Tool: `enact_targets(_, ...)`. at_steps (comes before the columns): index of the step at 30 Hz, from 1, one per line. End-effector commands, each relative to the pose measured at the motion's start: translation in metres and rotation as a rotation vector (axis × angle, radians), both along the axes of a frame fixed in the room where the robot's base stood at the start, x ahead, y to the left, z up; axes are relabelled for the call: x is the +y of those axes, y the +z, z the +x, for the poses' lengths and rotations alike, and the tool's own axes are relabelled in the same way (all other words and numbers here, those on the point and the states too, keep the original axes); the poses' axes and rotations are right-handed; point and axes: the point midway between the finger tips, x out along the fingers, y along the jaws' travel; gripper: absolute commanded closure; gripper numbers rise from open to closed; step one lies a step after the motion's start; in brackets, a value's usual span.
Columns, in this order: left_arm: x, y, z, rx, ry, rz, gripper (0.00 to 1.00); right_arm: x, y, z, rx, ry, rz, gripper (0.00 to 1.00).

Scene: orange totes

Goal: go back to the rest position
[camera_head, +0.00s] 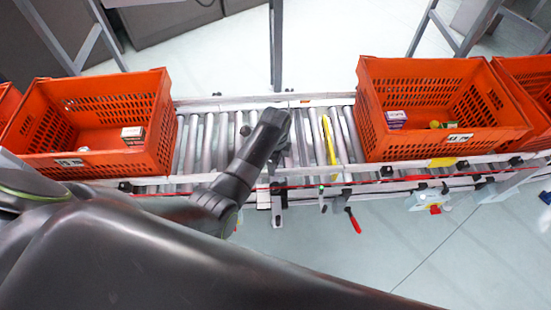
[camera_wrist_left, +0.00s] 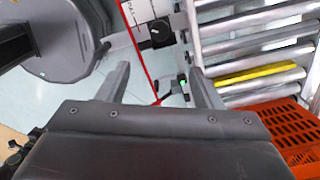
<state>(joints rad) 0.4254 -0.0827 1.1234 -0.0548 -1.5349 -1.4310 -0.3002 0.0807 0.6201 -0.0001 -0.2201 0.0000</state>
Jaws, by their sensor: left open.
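My left gripper (camera_wrist_left: 160,82) shows in the left wrist view with its two fingers spread apart and nothing between them. In the head view my left arm reaches in from the left, and its dark end (camera_head: 272,122) is above the conveyor in the gap between the two main orange totes. The fingers themselves cannot be made out there. My right gripper is not in view.
A left orange tote (camera_head: 110,160) and a right orange tote (camera_head: 440,140) each hold a few small items. They sit on the roller conveyor (camera_head: 200,135), which has a yellow strip (camera_head: 329,140). Part of another tote (camera_head: 530,75) shows at far right. Grey floor lies in front.

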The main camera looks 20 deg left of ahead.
Motion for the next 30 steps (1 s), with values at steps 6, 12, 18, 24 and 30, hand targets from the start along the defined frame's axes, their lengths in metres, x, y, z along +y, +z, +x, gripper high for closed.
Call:
enact_targets(6,0.000,0.000,0.000,0.000,0.000,0.000,0.41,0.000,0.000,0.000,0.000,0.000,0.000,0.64)
enact_targets(12,0.007,-0.023,-0.013,0.003,0.067,0.000,0.41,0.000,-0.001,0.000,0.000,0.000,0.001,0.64)
enact_targets(18,0.043,-0.122,-0.084,-0.011,0.421,0.003,0.41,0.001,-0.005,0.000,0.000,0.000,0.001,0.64)
enact_targets(24,0.086,-0.217,-0.200,-0.047,0.863,0.007,0.41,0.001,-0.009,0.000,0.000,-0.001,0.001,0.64)
enact_targets(30,0.123,-0.273,-0.331,-0.092,1.269,0.006,0.41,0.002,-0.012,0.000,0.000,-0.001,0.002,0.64)
